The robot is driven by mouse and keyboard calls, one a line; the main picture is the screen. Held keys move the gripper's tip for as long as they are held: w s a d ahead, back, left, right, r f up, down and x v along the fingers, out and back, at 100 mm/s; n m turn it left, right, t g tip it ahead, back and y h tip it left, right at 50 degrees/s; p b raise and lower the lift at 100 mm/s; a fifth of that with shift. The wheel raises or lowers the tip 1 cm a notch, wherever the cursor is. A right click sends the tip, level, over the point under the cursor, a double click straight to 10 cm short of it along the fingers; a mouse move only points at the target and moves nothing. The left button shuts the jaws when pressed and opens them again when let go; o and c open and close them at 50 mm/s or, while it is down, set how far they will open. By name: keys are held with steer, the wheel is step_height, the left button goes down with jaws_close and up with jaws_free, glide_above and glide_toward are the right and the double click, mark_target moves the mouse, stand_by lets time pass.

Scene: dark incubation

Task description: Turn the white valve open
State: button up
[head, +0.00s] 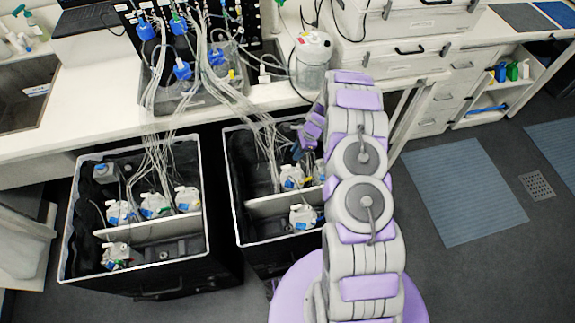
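My arm rises through the middle right of the head view, and its purple end with my gripper (306,143) hangs over the right black bin (234,200). The fingers are small and partly hidden by the arm, so I cannot tell whether they are open or shut. No white valve can be clearly made out. White-capped bottles with blue parts stand in the right bin, one of them (303,216) near the arm. Similar bottles (155,205) stand in the left black bin (68,232). The arm hides part of the right bin.
Clear tubes (158,165) run from the bins up to blue-capped vessels (182,70) on the white bench (110,95). A clear jug (312,60) stands on the bench behind the arm. Drawers and a sink (30,90) flank it. Floor on the right is open, with blue-grey mats (462,190).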

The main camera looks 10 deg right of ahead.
mark_target(288, 166)
steer(key=b+x, duration=0.1)
steer(key=x, duration=0.9)
steer(key=shift+r, duration=0.1)
steer(key=shift+c, duration=0.3)
steer(key=shift+d, duration=0.1)
jaws_close()
